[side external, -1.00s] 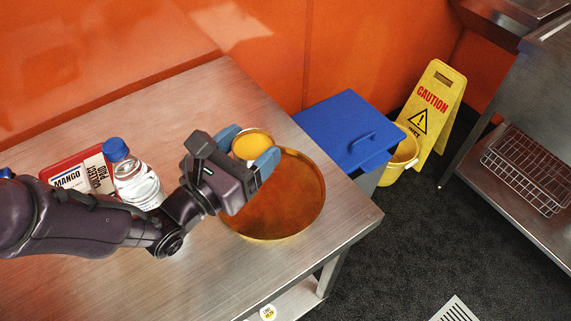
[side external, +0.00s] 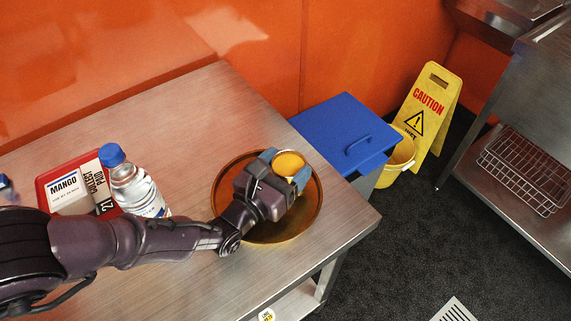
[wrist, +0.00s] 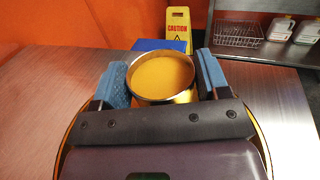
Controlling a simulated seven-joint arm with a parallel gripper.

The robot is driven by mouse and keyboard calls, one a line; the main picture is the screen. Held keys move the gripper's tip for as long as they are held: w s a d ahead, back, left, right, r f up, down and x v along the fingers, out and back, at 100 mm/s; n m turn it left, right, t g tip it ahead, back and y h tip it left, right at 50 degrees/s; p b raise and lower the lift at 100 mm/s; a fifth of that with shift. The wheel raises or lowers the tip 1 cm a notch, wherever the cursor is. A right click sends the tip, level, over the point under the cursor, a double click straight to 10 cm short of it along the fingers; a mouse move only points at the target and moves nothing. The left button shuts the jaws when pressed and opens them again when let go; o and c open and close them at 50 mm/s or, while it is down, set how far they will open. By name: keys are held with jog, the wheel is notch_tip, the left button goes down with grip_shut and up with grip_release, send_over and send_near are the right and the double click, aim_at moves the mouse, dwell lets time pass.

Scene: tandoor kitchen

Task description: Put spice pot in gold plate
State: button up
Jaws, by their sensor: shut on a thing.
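The spice pot (side external: 289,163) is a small round metal pot filled with yellow-orange powder. My gripper (side external: 285,168) is shut on it, with one blue fingertip on each side. In the wrist view the pot (wrist: 162,76) stands upright between the two blue fingers of my gripper (wrist: 162,80). The gold plate (side external: 226,186) is a wide, shallow round dish on the steel table. The pot is over the right part of the plate, inside its rim in the side view. My gripper hides part of the plate, and I cannot tell whether the pot's base touches it.
A clear bottle with a blue cap (side external: 135,186) and a red-and-white mango box (side external: 70,188) stand left of the plate. A blue-lidded bin (side external: 345,130), yellow bucket (side external: 397,162) and caution sign (side external: 430,110) stand beyond the table (side external: 175,110).

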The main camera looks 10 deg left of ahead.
jog(key=o, duration=0.9)
jog(key=shift+f, duration=0.1)
jog(key=shift+o, duration=0.2)
